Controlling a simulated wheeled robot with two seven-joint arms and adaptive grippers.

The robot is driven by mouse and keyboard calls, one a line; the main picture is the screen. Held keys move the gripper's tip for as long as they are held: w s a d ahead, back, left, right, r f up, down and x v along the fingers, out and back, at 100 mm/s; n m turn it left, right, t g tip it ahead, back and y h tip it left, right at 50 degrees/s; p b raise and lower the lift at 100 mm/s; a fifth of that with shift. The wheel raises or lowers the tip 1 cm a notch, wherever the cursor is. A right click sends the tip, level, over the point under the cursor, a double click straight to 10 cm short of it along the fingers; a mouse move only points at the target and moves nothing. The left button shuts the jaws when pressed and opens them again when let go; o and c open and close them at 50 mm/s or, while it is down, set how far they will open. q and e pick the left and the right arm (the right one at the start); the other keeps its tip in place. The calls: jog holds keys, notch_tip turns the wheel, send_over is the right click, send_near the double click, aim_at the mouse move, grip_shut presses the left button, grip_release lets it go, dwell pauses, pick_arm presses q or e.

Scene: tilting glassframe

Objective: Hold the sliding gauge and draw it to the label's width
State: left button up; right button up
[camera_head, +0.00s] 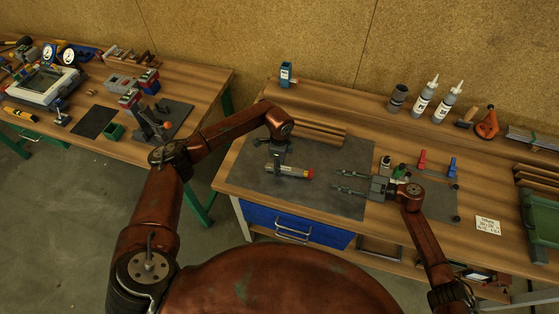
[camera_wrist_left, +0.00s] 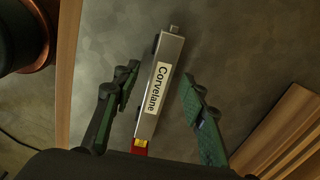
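A silver bar-shaped tool, seemingly the sliding gauge (camera_head: 293,171), lies on the dark mat with its red and yellow end to the right. In the left wrist view the gauge (camera_wrist_left: 157,95) carries a "Corvelane" label and small dark parts on one side. My left gripper (camera_wrist_left: 160,73) is open, with a finger on each side of the gauge and gaps on both sides; in the head view it is mostly hidden under its arm. My right gripper (camera_head: 339,180) is open and empty, fingers pointing left, right of the gauge's red end. A white card (camera_head: 487,225) with small writing lies at the right.
The dark mat (camera_head: 330,205) is clear in front of the gauge. Wooden strips (camera_head: 322,132) lie behind it. Red (camera_head: 422,160) and blue (camera_head: 452,168) pieces stand behind my right gripper. Bottles (camera_head: 424,98) stand at the back. A green case (camera_head: 540,225) is far right.

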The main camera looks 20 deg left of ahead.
pick_arm(q)
jog(key=shift+f, duration=0.65)
jog(key=shift+c, duration=0.6)
grip_shut()
pick_arm(e)
jog(key=shift+o, duration=0.4)
